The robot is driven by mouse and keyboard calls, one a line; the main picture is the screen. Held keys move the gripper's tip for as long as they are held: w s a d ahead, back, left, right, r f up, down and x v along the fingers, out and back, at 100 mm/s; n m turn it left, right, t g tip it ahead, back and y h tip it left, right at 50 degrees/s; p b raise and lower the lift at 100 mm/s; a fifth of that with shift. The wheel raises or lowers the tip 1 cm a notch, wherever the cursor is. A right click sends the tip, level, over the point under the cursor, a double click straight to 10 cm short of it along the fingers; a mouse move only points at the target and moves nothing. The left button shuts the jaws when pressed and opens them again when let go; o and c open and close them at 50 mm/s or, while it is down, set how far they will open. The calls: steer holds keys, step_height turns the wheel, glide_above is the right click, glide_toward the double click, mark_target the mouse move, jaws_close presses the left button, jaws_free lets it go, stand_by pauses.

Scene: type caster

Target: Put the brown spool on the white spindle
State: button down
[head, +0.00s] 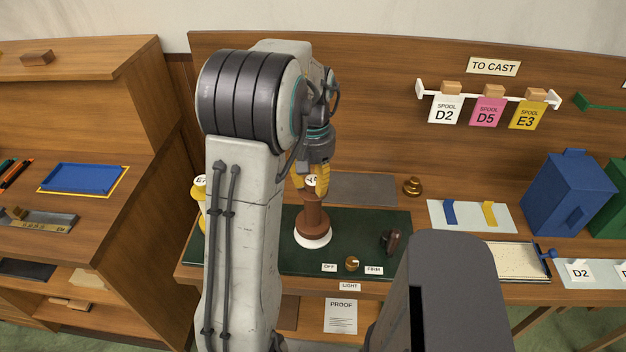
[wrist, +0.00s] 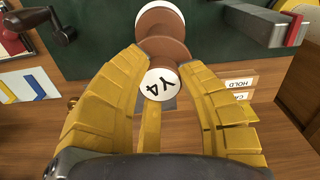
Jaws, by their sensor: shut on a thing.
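The brown spool (head: 314,218) stands upright over the dark green mat, with a white top marked Y4. In the wrist view the brown spool (wrist: 172,57) points its label at the camera. The white spindle (head: 313,240) shows as a white round base right under the spool. In the wrist view part of the white spindle (wrist: 150,6) shows at the top edge. My gripper (head: 312,182) is shut on the spool's top end, with yellow fingers (wrist: 160,76) on both sides. The spindle's shaft is hidden, and I cannot tell whether the spool rests fully on the base.
A yellow spool (head: 201,190) is partly hidden behind my arm at left. A dark crank (head: 391,241) and a small brass knob (head: 352,263) are on the green mat's right and front. A brass weight (head: 412,186) stands behind. A blue box (head: 567,195) stands at right.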

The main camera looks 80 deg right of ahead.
steer(key=shift+f+b, duration=0.85)
steer(key=shift+f, duration=0.3)
steer(key=c, duration=0.8)
jaws_free()
steer(key=shift+r+p, duration=2.6)
steer(key=shift+r, duration=0.45)
